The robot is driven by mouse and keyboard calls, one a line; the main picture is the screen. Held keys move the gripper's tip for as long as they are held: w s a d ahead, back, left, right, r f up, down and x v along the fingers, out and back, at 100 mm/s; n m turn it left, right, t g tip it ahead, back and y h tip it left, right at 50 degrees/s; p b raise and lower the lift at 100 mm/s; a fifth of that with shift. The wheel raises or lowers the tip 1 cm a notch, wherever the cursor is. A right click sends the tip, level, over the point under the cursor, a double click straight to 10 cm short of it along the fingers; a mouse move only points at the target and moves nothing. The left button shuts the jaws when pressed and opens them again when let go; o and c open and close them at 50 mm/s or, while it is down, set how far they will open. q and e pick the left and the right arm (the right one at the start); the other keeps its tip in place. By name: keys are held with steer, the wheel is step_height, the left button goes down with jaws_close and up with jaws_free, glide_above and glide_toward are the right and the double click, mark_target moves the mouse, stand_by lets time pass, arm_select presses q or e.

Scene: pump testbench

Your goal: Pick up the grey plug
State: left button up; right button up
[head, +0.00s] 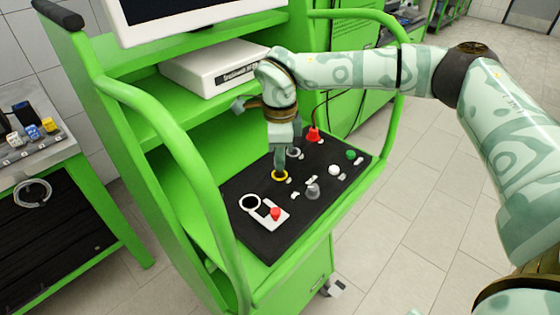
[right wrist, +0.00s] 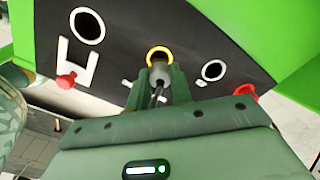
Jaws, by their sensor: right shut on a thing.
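My right gripper (head: 280,168) points down at the yellow ring (head: 280,177) on the black panel (head: 257,240). In the right wrist view its fingers (right wrist: 160,88) are shut on a grey plug (right wrist: 159,73), with a thin cable running back between them. The plug's front end is at the yellow ring (right wrist: 159,53); I cannot tell how deep it sits. In the head view the fingers hide the plug. Another grey rounded piece (head: 313,191) stands on the panel, right of the gripper. My left gripper is not in view.
The panel also carries a white ring (head: 250,202), a red knob (head: 275,213), a white knob (head: 334,170), a green piece (head: 351,155) and a red piece (head: 313,134). Green rails (head: 178,140) flank the bench. A white box (head: 218,66) sits on the shelf above.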

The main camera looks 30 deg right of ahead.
steer(key=s+a+r+p, duration=0.1)
steer(key=s+r+p, duration=0.1)
steer(key=s+r, duration=0.8)
steer(key=s, duration=0.4)
